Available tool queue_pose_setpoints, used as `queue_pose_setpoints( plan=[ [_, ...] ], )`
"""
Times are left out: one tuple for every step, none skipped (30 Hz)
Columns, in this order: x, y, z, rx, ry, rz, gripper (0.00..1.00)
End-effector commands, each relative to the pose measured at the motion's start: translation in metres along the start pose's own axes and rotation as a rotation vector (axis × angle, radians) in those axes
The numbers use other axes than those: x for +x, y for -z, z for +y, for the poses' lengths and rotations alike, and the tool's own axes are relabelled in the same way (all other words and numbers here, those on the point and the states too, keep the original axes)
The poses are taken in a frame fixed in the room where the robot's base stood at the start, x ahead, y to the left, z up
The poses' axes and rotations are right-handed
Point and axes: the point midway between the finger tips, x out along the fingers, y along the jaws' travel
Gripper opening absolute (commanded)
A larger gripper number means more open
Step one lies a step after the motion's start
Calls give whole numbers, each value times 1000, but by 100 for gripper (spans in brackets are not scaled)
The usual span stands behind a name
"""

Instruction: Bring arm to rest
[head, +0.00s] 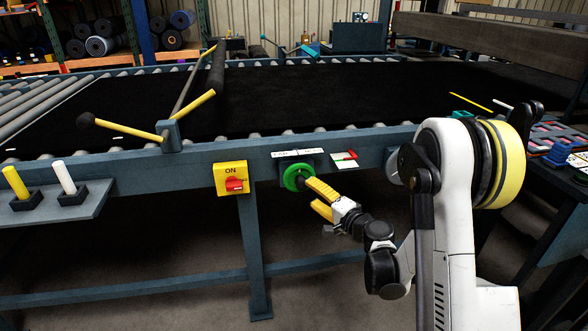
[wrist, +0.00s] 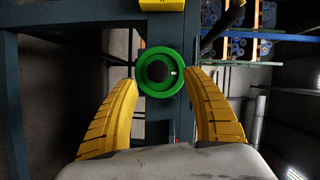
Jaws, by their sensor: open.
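My gripper (head: 309,197) has two yellow fingers and is at the front rail of the belt press. It is open, with its fingertips close to a green ring-shaped knob (head: 292,177) with a dark centre. In the wrist view the fingers of my gripper (wrist: 161,84) stand apart on either side of the green knob (wrist: 144,83). I cannot tell whether a finger touches the knob. My white arm reaches in from the right.
A yellow ON switch box (head: 231,179) with a red switch sits left of the knob. A side shelf (head: 100,199) holds a yellow and a white stick. A black belt (head: 300,100) covers the table. A blue-grey leg (head: 252,250) stands below the rail.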

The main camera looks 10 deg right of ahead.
Motion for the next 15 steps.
queue_pose_setpoints(
  plan=[
    [-1, -5, -9, -21, -15, -14, 58],
    [-2, -9, -14, -40, -29, -25, 58],
    [-5, -15, -24, -71, -51, -43, 58],
    [-7, -20, -31, -97, -71, -58, 58],
    [-10, -26, -38, -127, -93, -74, 58],
    [-16, -35, -48, -169, -125, -98, 58],
    [-21, -42, -56, -201, -150, -116, 58],
    [-27, -48, -62, -234, -175, -133, 58],
    [-36, -57, -70, -278, -209, -156, 58],
    [-44, -64, -75, -311, -234, -174, 58],
    [-52, -70, -80, -343, -259, -190, 58],
    [-63, -78, -85, -387, -293, -212, 58],
    [-72, -85, -89, -420, -318, -229, 58],
    [-82, -91, -92, -453, -344, -244, 58],
    [-96, -98, -96, -497, -378, -265, 58]
  ],
)
